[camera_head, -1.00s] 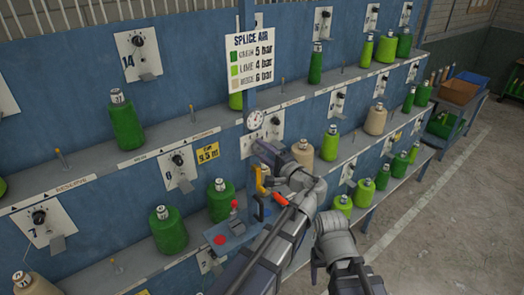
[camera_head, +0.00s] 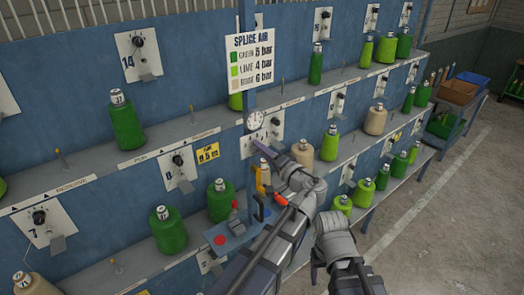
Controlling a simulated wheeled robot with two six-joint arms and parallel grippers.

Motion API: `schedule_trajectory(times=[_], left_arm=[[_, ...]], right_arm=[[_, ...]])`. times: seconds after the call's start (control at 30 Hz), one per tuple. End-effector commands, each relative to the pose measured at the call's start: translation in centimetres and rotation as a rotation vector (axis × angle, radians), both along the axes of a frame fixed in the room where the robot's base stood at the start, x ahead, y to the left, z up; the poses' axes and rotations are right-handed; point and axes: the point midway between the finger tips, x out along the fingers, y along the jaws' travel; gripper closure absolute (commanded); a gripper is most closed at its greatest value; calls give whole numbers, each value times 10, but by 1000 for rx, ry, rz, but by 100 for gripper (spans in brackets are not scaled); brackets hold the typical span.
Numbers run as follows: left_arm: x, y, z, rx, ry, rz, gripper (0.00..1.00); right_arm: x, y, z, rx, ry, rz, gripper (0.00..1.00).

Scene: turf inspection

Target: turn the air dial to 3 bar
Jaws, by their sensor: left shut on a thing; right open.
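A round white pressure gauge (camera_head: 254,120) sits on the blue post below the splice air sign (camera_head: 251,62). The sign lists green 5 bar, lime 4 bar and beige 6 bar. The gauge's reading is too small to tell. My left gripper (camera_head: 262,149) is just below the gauge, in front of a white knob plate (camera_head: 247,145). It is shut on what seems to be the air dial, which the gripper hides. My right arm shows at the lower middle, but its gripper is not in view.
Yellow and orange fittings (camera_head: 260,180) hang close below my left gripper. A small blue shelf (camera_head: 235,240) with a red button stands out below them. Green, lime and beige yarn cones line the rack shelves. The concrete floor (camera_head: 440,220) is clear at right.

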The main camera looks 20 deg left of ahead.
Motion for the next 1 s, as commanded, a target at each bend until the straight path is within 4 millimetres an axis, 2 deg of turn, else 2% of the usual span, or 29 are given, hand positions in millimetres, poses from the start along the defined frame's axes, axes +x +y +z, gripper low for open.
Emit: schedule_trajectory(times=[0.33,0.37,0.6,1.0], left_arm=[[-2,0,-3,-11,0,3,100],[-2,0,-3,-11,1,3,53],[-1,0,-2,-7,0,1,26],[-2,1,-1,-5,0,2,26]], right_arm=[[0,0,-1,0,0,0,33],[0,0,-1,0,0,0,33],[0,0,0,0,0,0,33],[0,0,0,0,0,0,33]])
